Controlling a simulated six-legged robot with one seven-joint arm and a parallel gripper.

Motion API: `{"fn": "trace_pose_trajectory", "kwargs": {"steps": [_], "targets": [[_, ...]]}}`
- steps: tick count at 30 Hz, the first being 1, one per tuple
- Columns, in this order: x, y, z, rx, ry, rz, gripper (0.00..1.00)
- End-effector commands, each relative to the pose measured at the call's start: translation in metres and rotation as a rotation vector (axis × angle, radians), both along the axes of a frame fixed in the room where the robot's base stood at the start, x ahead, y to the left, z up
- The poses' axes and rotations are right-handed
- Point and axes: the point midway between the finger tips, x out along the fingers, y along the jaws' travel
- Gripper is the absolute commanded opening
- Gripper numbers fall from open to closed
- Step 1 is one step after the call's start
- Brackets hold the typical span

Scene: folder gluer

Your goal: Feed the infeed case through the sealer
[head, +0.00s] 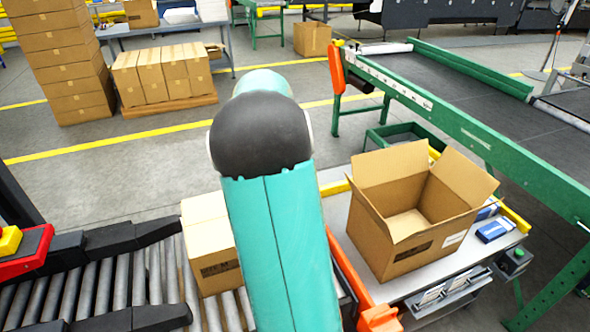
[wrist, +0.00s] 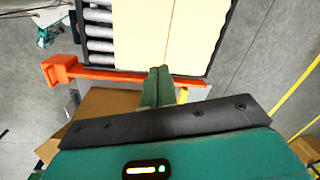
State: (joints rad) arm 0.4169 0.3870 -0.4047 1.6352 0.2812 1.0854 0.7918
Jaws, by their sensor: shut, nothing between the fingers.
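The infeed case, a closed tan carton (head: 207,240), sits on the grey roller conveyor (head: 90,290); my arm hides its right side in the head view. In the wrist view, the pale top of the case (wrist: 150,30) fills the upper middle. My gripper (wrist: 159,72) is shut and empty, its green fingertips at the near edge of the case top; I cannot tell whether they touch. My arm hides the gripper in the head view. The sealer appears to be the black machine with a red and yellow part (head: 20,245) at the left, left of the case.
An open empty carton (head: 410,215) stands on a work table right of my arm. An orange rail (head: 350,270) runs between table and rollers; it also shows in the wrist view (wrist: 100,76). A green-framed belt conveyor (head: 480,140) stands farther right. Stacked cartons (head: 60,60) stand back left.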

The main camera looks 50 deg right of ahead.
Motion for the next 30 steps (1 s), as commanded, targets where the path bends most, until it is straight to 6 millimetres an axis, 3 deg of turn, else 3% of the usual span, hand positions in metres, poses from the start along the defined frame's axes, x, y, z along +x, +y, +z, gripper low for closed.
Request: {"fn": "trace_pose_trajectory", "kwargs": {"steps": [1,3,9,13,23,30], "targets": [[-0.004,-0.026,-0.017,0.004,0.029,-0.079,0.00],[-0.008,-0.054,-0.036,0.009,0.059,-0.179,0.00],[-0.023,-0.106,-0.073,0.011,0.116,-0.365,0.00],[-0.026,-0.117,-0.080,0.011,0.126,-0.403,0.00],[-0.026,-0.119,-0.084,0.011,0.126,-0.403,0.00],[-0.027,-0.119,-0.104,0.011,0.128,-0.402,0.00]]}}
